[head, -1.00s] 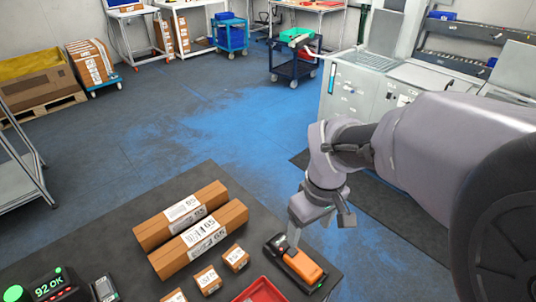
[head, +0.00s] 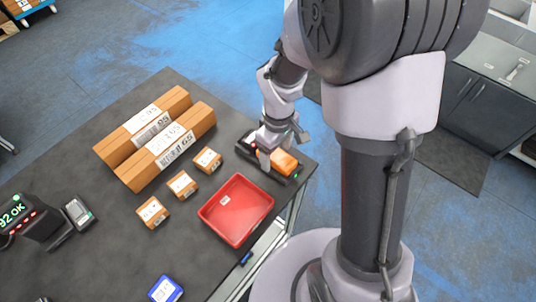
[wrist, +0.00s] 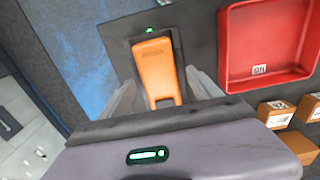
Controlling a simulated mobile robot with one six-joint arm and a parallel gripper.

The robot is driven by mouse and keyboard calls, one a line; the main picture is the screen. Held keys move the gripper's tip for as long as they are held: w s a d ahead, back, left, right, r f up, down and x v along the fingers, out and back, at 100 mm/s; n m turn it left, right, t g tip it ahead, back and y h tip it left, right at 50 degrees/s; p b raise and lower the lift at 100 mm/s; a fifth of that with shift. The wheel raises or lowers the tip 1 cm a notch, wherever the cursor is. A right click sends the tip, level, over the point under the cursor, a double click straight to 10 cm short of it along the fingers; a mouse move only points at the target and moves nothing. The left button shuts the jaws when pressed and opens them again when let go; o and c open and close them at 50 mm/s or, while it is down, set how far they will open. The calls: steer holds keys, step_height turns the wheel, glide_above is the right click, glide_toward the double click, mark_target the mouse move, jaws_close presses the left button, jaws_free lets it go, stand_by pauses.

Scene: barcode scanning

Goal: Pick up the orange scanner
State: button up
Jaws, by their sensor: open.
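The orange scanner (head: 285,162) lies in a black cradle (head: 247,148) at the right corner of the dark table. In the wrist view the scanner (wrist: 157,68) points up the picture, between the two fingers of my gripper (wrist: 155,98). My gripper (head: 272,155) is open and sits low over the scanner in the head view. One finger shows on each side of the scanner, with gaps visible. I cannot tell how deep the fingertips reach. The near end of the scanner is hidden by my gripper body.
A red tray (head: 236,212) stands close to the cradle. Several small boxes (head: 182,185) and two long cartons (head: 165,155) lie to its left. A display reading 92 OK (head: 30,215), a small device (head: 77,212) and a blue-framed card (head: 165,289) are also on the table (head: 110,245).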

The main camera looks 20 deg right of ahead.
steer(key=shift+f, duration=0.5)
steer(key=shift+r, duration=0.15)
steer(key=shift+c, duration=0.6)
jaws_close()
